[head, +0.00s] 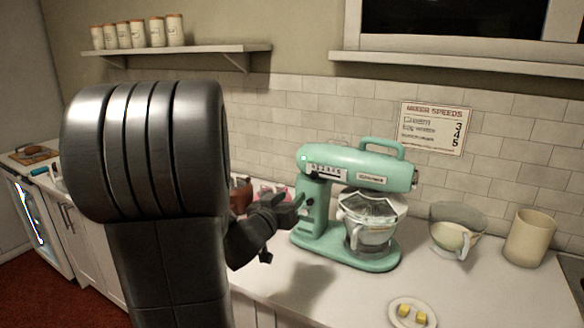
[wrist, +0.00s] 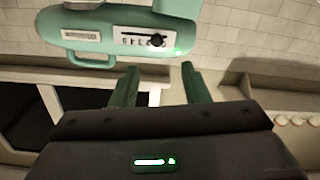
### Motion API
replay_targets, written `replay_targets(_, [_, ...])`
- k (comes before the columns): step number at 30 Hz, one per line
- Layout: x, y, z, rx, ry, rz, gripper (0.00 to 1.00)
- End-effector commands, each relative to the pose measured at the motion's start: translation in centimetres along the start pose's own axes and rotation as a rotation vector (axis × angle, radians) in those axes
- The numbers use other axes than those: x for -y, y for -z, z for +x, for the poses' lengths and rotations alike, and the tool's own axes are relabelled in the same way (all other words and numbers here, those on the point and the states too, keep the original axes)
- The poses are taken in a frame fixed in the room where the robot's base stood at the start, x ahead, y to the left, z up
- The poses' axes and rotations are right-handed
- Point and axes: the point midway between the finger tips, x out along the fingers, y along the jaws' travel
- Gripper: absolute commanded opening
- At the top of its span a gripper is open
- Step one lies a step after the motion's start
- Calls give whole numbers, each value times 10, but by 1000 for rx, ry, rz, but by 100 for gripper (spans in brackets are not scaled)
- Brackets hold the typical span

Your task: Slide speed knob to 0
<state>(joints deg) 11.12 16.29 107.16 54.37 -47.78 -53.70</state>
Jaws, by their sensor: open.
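The teal stand mixer (head: 345,165) stands on the counter with its head lowered over a glass bowl (head: 372,222). Its speed scale (head: 326,171) is a pale panel with a dark slot on the side of the head. In the wrist view, the black round speed knob (wrist: 157,40) sits toward the right end of the slot; the digits are too small to read surely. My gripper (wrist: 160,67) is open and empty, its two green fingers apart, below the knob in that view and not touching it. In the head view, my gripper (head: 275,222) is left of the mixer column.
A speed chart (head: 432,128) hangs on the tiled wall. A glass measuring bowl (head: 456,230), a beige canister (head: 530,238) and a plate with yellow pieces (head: 412,313) are right of the mixer. Red-toned items (head: 270,189) stand partly hidden behind my arm.

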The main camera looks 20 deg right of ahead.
Motion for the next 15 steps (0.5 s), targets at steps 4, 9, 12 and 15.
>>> replay_targets(4, [-4,1,7,-6,-32,-5,42])
replay_targets(9, [-5,1,30,-4,-31,-6,42])
replay_targets(12, [-6,1,50,-3,-30,-5,42])
replay_targets(15, [-6,2,71,-4,-30,-6,42])
